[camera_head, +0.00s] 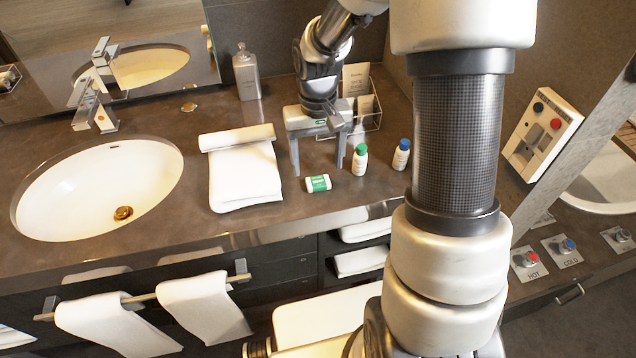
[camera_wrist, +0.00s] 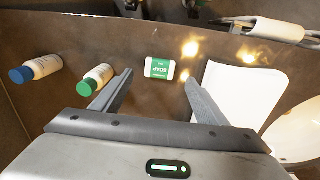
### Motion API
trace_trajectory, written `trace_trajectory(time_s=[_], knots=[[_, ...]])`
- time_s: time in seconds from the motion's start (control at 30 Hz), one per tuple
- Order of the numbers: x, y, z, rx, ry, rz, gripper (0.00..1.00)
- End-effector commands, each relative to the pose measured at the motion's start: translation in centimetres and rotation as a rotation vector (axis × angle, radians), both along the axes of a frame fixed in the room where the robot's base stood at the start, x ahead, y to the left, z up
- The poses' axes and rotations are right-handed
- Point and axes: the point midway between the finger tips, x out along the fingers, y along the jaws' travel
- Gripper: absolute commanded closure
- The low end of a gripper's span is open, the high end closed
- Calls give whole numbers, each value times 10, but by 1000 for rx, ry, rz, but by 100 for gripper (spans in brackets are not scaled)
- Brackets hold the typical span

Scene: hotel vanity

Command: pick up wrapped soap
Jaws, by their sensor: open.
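The wrapped soap (camera_head: 318,184) is a small white and green packet lying on the dark counter, right of a folded white towel. In the wrist view the soap (camera_wrist: 160,68) lies ahead of my gripper, with its green label facing up. My gripper (camera_head: 318,168) is open above the counter, behind the soap in the head view. In the wrist view the two fingers of my gripper (camera_wrist: 158,85) are spread apart with nothing between them. The soap appears just beyond the fingertips, in line with the gap.
A green-capped bottle (camera_head: 360,160) and a blue-capped bottle (camera_head: 401,156) stand right of the soap. The folded towel (camera_head: 244,178) lies to its left. A clear holder with cards (camera_head: 372,112) stands behind. The sink (camera_head: 95,190) is at far left. The counter's front edge is close.

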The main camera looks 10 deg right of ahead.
Motion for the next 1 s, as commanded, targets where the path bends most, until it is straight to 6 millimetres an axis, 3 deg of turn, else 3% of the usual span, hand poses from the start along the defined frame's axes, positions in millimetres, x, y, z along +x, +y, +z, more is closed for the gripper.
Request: trace_trajectory(time_s=[0.33, 0.63, 0.9, 1.0], knots=[[-2, 0, -46, 1, 3, 0, 33], [-2, -1, -51, 0, 0, 0, 33], [-1, -1, -50, 0, 0, 0, 77], [-1, -1, -50, 0, 0, 0, 77]])
